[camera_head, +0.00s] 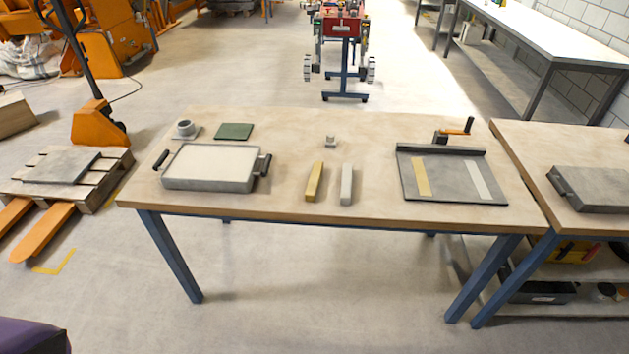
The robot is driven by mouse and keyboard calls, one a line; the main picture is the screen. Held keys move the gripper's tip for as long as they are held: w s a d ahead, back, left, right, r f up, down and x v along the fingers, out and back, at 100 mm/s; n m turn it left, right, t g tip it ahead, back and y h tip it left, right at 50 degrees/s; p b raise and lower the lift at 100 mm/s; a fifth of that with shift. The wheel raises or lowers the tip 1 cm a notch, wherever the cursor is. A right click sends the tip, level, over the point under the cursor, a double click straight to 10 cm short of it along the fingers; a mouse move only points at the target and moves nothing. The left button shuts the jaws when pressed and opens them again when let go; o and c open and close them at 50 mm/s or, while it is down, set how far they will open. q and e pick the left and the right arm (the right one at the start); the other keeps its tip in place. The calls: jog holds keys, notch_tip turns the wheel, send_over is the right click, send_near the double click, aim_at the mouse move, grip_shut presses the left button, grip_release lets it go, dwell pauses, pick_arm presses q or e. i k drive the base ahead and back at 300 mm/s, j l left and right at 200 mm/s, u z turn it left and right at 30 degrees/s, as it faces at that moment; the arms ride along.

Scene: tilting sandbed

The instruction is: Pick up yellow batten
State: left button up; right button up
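The yellow batten (314,181) lies on the wooden table (290,125), near the middle of its front half. It is a short bar, pointing roughly away from me. A pale grey batten (347,184) lies just to its right, with a narrow gap between them. Neither of my grippers is in view, and nothing touches the yellow batten.
Left of the battens is a handled sand tray (210,168). Behind it are a grey cup (185,129) and green pad (234,131). A small block (330,142) sits behind the battens. Right is a dark board (451,176) with yellow and pale strips.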

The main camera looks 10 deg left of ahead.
aim_at(312, 187)
jog(key=j+z, duration=0.2)
jog(key=z, duration=0.15)
jog(key=j+z, duration=0.2)
jog(key=z, duration=0.15)
jog(key=j+z, duration=0.2)
jog(key=z, duration=0.15)
jog(key=j+z, duration=0.2)
jog(key=j, duration=0.35)
jog(key=k+j+z, duration=0.2)
jog(key=j, duration=0.3)
